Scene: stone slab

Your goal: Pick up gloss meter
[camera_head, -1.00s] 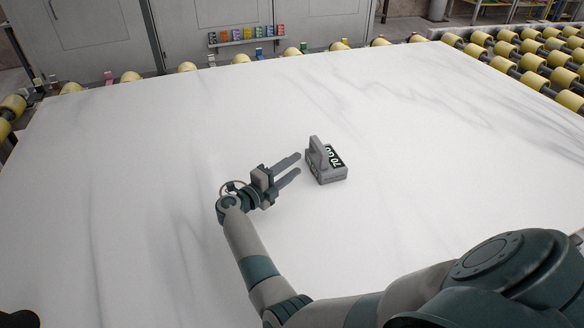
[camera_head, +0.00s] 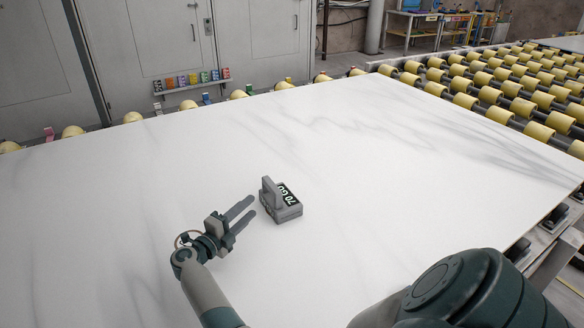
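The gloss meter (camera_head: 283,207) is a small grey block with an upright handle and a dark display with white characters. It sits on the white stone slab (camera_head: 400,210), near the middle of the view. My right gripper (camera_head: 247,211) is just left of it, open and empty. Its two fingers point toward the meter's handle side and look apart from it, with a small gap in this view. My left gripper is not in view.
Yellow rollers (camera_head: 465,86) fill the area beyond the slab's right and far edges. A small shelf of coloured items (camera_head: 192,84) hangs on grey cabinets (camera_head: 165,35) at the back. The slab around the meter is clear.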

